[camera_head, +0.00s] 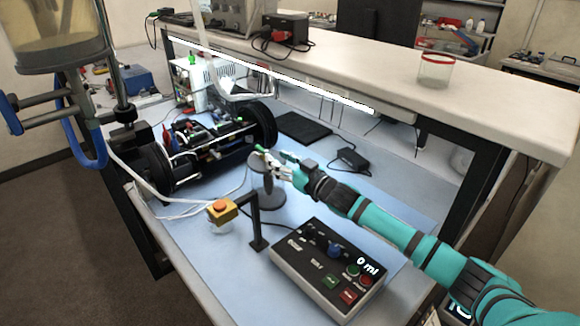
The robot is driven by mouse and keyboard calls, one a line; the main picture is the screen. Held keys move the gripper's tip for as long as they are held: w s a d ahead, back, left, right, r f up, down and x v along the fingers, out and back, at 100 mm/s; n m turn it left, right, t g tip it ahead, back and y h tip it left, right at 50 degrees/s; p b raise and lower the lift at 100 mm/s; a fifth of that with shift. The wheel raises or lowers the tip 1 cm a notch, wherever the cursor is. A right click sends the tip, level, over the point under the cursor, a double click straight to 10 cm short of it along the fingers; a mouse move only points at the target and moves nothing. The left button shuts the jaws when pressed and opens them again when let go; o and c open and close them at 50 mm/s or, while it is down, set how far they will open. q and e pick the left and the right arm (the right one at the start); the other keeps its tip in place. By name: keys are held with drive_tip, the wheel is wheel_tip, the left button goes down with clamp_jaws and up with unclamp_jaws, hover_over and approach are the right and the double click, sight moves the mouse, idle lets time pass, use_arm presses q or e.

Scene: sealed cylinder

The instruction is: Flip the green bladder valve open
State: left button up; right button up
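My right arm in teal and black comes in from the right. Its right gripper (269,163) is over the bench, above a dark round stand (268,198). Its fingertips are small and partly blend with the stand, so I cannot tell whether they are open or shut. A small green piece shows at the fingertips; I cannot tell whether it is a valve or part of the gripper. A wheeled cylinder assembly (212,143) with tubes, wires and small green parts lies on the blue mat to the left. Which green part is the bladder valve is unclear. My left gripper is not in view.
A control box (325,268) reading "0 ml" sits in front of the stand. An orange button on a yellow box (222,210) stands left of it. A large clear vessel (58,35) hangs at the upper left. A glass jar (436,71) stands on the shelf.

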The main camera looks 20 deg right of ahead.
drive_tip(key=shift+v, duration=2.25)
